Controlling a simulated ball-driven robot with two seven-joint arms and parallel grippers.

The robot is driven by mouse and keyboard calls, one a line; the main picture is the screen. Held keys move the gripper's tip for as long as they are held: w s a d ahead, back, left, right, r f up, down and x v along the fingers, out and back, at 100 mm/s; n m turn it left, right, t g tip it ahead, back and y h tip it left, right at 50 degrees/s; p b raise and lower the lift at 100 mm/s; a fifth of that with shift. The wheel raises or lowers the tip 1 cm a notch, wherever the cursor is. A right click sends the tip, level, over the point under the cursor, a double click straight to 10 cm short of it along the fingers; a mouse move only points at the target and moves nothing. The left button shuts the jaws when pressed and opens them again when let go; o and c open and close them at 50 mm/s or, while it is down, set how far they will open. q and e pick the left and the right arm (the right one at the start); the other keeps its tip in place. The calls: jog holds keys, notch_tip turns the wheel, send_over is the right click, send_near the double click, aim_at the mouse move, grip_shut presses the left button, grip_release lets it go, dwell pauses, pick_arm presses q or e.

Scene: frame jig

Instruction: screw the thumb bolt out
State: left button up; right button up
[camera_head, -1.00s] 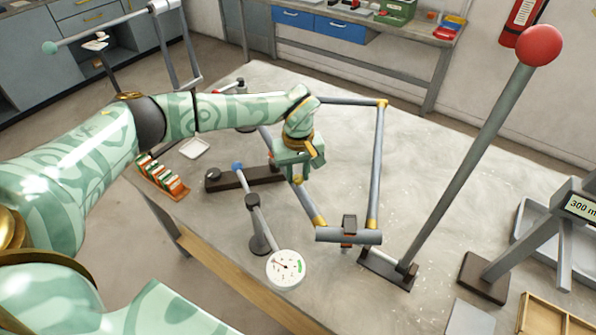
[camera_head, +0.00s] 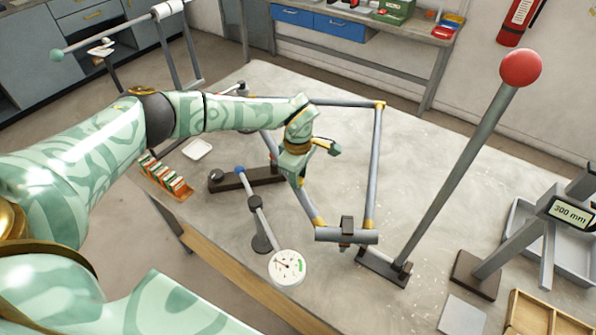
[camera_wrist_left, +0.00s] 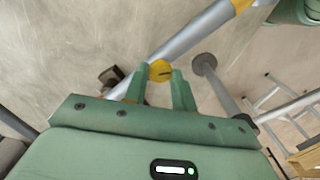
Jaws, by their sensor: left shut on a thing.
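A bicycle-like frame of grey tubes with gold joints (camera_head: 377,150) is held in a jig on the table. My left gripper (camera_head: 297,183) is at the frame's near left tube, pointing down. In the left wrist view, its two green fingers (camera_wrist_left: 160,84) stand either side of a round yellow thumb bolt head (camera_wrist_left: 160,71) with a dark slot and are shut on it. The bolt head sits beside the grey tube (camera_wrist_left: 190,38). In the head view the bolt is hidden by the gripper. My right gripper is not in view.
A dial gauge (camera_head: 286,267) on a stand is close by, left of the frame's lower end. A tall post with a red ball (camera_head: 521,67) rises at right. A display stand (camera_head: 572,212) and wooden tray (camera_head: 540,318) are further right.

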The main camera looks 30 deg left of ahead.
pick_arm(q)
jog(key=n+p, duration=0.2)
jog(key=n, duration=0.4)
jog(key=shift+r, duration=0.1)
jog(key=n+p, duration=0.2)
jog(key=n, duration=0.4)
jog(key=shift+n+p, duration=0.4)
jog(key=n+p, duration=0.2)
jog(key=n, duration=0.4)
jog(key=shift+p, duration=0.4)
jog(key=n+p, duration=0.2)
jog(key=n, duration=0.3)
jog(key=shift+s+n, duration=0.1)
jog(key=shift+n, duration=0.3)
jog(key=o, duration=1)
